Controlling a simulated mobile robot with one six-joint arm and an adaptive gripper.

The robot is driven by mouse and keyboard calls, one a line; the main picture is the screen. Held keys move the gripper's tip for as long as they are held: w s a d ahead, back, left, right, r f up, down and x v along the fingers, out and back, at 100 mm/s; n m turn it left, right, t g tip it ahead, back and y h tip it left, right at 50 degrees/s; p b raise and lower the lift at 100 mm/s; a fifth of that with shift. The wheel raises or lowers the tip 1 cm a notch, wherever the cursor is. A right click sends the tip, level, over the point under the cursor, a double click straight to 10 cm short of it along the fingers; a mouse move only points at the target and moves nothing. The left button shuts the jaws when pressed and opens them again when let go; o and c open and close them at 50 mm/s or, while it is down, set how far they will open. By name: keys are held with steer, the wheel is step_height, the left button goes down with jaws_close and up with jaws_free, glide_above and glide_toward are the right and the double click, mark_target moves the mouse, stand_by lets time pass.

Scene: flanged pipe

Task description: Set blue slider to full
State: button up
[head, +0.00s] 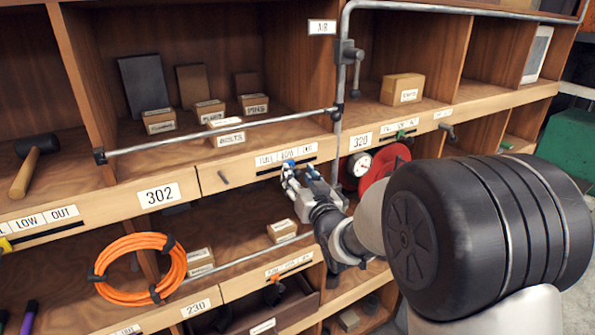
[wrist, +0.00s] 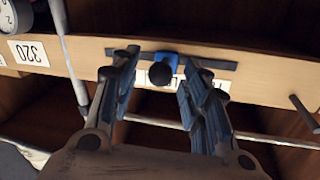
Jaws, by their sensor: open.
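The blue slider (wrist: 162,66) with a round black knob sits in a dark slot on the wooden shelf edge, near the middle of the slot. My gripper (wrist: 159,58) is open, with one finger on each side of the slider and gaps to both. The wrist view is upside down. In the head view my gripper (head: 290,176) is in front of the slot, under the FULL/LOW/OUT label (head: 286,154). FULL is at the left end there. The gripper largely hides the slider in that view. In the wrist view the fingers partly cover the label.
A grey pipe (head: 225,132) runs along the shelf, and a vertical pipe (head: 339,75) stands just right of the slot. A peg (head: 223,178) sticks out left of the slot. A gauge (head: 359,164) and red reel (head: 385,170) are to the right. An orange hose (head: 112,244) hangs lower left.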

steer(key=shift+x, duration=0.95)
jaws_close()
